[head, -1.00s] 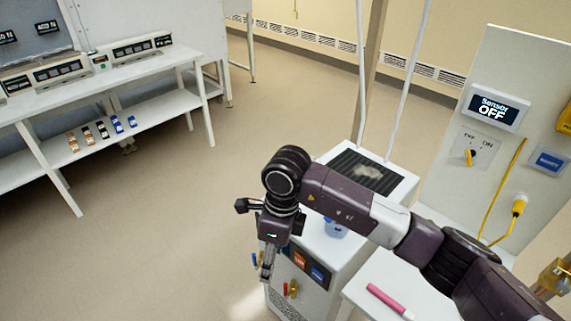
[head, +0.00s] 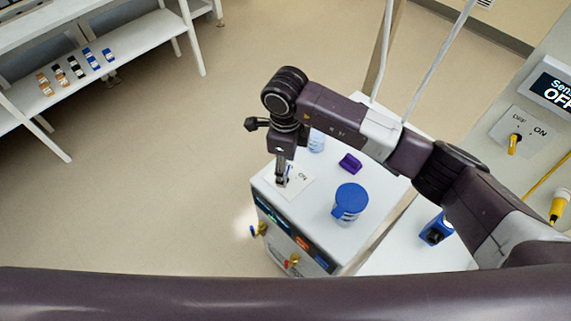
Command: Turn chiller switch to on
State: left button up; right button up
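The chiller (head: 330,190) is a white floor cabinet with a dark front panel. A white switch plate (head: 299,190) marked ON lies on its top at the front left corner. My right gripper (head: 282,183) points down over this plate, its fingers close together at the switch. The gripper hides the knob and the other marking, so the switch position and any grip on it cannot be told. My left gripper is out of view.
A blue-lidded jar (head: 349,202), a purple item (head: 350,163) and a clear container (head: 316,141) stand on the cabinet top. A blue item (head: 437,230) sits on the white surface beside it. A yellow-knobbed switch (head: 514,143) is on the right panel.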

jog(key=shift+w+f, duration=0.2)
jog(key=shift+f, duration=0.4)
jog(key=shift+w+f, duration=0.2)
jog(key=shift+f, duration=0.35)
jog(key=shift+d+f, duration=0.15)
jog(key=shift+f, duration=0.15)
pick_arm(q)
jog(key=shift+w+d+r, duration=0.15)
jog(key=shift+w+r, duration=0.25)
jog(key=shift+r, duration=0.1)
pick_arm(e)
jog(key=shift+s+r, duration=0.1)
